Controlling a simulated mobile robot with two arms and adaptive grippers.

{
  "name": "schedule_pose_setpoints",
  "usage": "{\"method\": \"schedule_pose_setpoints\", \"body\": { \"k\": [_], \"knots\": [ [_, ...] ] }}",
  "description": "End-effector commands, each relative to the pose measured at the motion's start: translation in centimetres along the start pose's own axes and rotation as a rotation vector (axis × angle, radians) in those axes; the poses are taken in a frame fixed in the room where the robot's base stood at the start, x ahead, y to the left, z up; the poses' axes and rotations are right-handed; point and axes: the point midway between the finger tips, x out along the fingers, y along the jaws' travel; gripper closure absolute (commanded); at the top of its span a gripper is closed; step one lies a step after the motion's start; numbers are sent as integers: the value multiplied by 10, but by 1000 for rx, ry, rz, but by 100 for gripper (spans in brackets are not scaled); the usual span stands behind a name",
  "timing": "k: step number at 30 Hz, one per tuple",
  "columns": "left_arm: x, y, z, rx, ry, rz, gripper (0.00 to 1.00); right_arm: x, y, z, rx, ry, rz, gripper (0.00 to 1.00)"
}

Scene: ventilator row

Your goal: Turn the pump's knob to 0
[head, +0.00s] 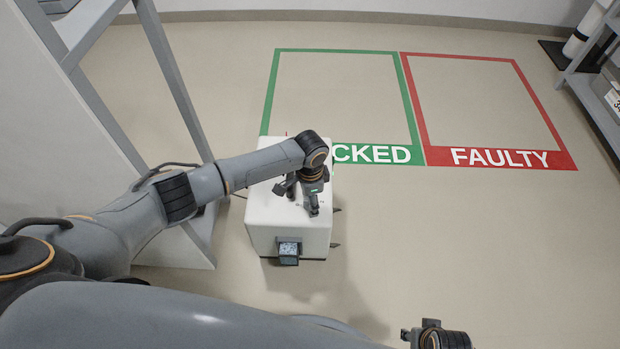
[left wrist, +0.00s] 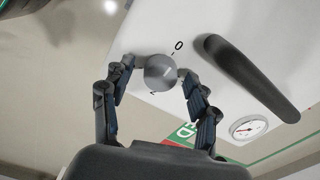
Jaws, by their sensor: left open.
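The pump is a white box (head: 262,222) standing on the floor in the head view. Its white face (left wrist: 205,25) fills much of the left wrist view. A round grey knob (left wrist: 161,72) sits on that face, with a printed 0 (left wrist: 178,46) above and right of it and another partly hidden mark below. My left gripper (head: 306,203) is over the pump's top. In the left wrist view its open fingers (left wrist: 156,76) stand on either side of the knob; whether they touch it I cannot tell. The knob's pointing direction is unclear. My right gripper (head: 436,336) is partly visible at the bottom edge.
A dark handle (left wrist: 246,78) and a round gauge (left wrist: 248,127) are right of the knob. A small screen unit (head: 289,251) is on the pump's near side. Green and red marked floor areas, the red labelled FAULTY (head: 499,158), lie empty beyond. Open floor lies right of the pump.

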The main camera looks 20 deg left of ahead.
Motion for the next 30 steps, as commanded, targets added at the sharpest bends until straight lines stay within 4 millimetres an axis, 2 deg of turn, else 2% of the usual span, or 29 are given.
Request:
{"method": "schedule_pose_setpoints", "body": {
  "k": [1,3,19,20,21,30],
  "knots": [
    [7,-2,0,43,0,-5,41,16,0,4,0,0,0,60],
    [7,-2,0,102,1,-5,41,26,-1,6,0,0,0,60],
    [5,-2,0,439,1,-5,41,94,-2,22,0,0,0,60],
    [1,-1,0,451,1,-5,41,94,-2,22,0,1,0,60],
    [-15,-1,0,446,1,-4,41,80,-2,18,0,1,0,60],
    [-69,-1,0,443,1,-3,41,54,-1,12,0,0,0,60]
  ]
}}
